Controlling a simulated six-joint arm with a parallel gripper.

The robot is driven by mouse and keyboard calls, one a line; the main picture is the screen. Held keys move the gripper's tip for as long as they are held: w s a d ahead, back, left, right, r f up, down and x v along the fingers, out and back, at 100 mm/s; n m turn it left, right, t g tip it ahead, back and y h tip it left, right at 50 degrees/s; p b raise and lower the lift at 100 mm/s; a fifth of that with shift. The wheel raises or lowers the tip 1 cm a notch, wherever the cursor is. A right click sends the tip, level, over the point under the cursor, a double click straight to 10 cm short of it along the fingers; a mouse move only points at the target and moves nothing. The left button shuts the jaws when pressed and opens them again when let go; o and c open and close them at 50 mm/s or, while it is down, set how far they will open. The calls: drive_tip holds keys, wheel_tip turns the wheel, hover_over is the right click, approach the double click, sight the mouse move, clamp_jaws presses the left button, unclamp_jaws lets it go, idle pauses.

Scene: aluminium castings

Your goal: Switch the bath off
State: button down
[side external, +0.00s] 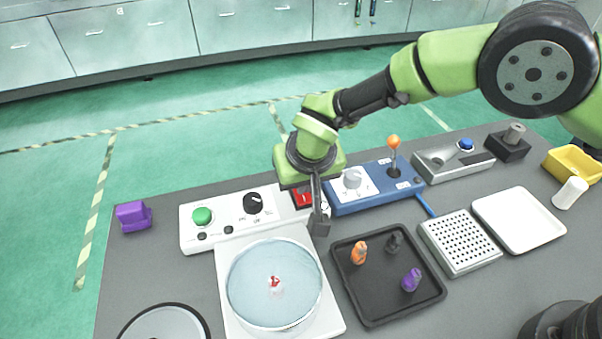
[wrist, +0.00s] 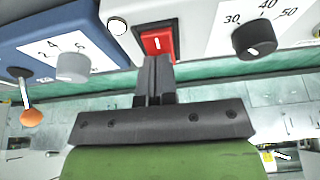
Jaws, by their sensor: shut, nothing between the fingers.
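The bath is a white unit with a control panel (side external: 228,219) and a round, water-filled bowl (side external: 274,283) in front of it. A red rocker switch (side external: 302,197) sits at the panel's right end, partly behind my gripper. In the wrist view the red switch (wrist: 157,42) sits in a black frame, with a white line mark on it. My gripper (side external: 319,228) is shut and empty, its fingers pointing down by the switch. In the wrist view the shut fingertips (wrist: 155,62) overlap the switch's lower edge. I cannot tell whether they touch it.
The panel has a black dial (side external: 253,203) and green button (side external: 202,215). A blue box (side external: 378,186) with a grey knob and orange-topped lever stands close right. A black tray (side external: 377,308) with small coloured pieces lies in front. A purple block (side external: 133,216) stands left.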

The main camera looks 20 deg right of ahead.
drive_tip(key=shift+s+f, duration=0.3)
drive_tip(key=shift+s, duration=0.2)
drive_tip(key=shift+r, duration=0.15)
drive_tip(key=w+v, duration=0.1)
drive_tip(key=v, duration=1.3)
drive_tip(key=shift+r, duration=0.15)
drive_tip(key=shift+w, duration=0.1)
drive_tip(key=shift+w+r, duration=0.3)
drive_tip(key=shift+w, duration=0.2)
drive_tip(key=x, duration=1.4)
drive_tip(key=shift+s+f, duration=0.1)
drive_tip(key=shift+s, duration=0.3)
